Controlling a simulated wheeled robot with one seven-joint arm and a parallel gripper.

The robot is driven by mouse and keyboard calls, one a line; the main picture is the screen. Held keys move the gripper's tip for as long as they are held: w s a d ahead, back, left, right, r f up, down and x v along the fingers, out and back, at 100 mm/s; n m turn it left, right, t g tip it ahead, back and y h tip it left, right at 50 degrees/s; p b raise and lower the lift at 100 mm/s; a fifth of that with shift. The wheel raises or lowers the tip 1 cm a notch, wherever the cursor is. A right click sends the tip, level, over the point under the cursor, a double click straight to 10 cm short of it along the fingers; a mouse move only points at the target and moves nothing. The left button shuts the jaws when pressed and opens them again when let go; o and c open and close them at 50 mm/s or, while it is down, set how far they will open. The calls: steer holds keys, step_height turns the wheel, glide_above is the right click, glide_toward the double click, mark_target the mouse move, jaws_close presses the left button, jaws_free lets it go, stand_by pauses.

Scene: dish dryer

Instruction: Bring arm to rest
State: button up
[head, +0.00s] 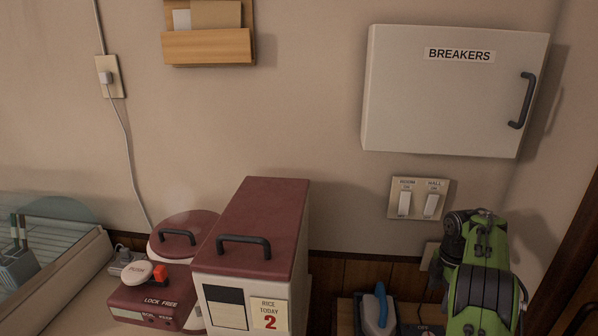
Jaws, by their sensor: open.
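A green and black part of my arm (480,275) shows at the lower right, in front of the wall below the light switches. It runs out of the picture at the bottom. My gripper and its fingers do not show in the head view, and nothing held is visible.
A rice box (262,225) with a dark red lid stands at lower centre, beside a rice cooker (182,235). A blue-handled item (380,310) sits near my arm. The breaker box (445,95) and switch plate (419,198) are above. A dish dryer (60,280) is at left.

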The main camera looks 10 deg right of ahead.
steer(key=s+a+r+m+t+p, duration=0.15)
steer(key=a+r+m, duration=0.35)
steer(key=a+r, duration=0.85)
steer(key=s+a+r+m+t+p, duration=0.1)
steer(key=s+a+r+m+t, duration=0.3)
steer(key=s+a+r, duration=0.6)
steer(key=s+a+f+m+p, duration=0.1)
steer(key=s+a+f+m, duration=0.1)
steer(key=s, duration=0.5)
steer(key=s+a+f+m, duration=0.2)
steer(key=s+a+m, duration=0.2)
steer(key=s, duration=0.4)
steer(key=shift+s+a+f+m+p, duration=0.15)
steer(key=shift+s+m+p, duration=0.15)
steer(key=shift+m, duration=0.3)
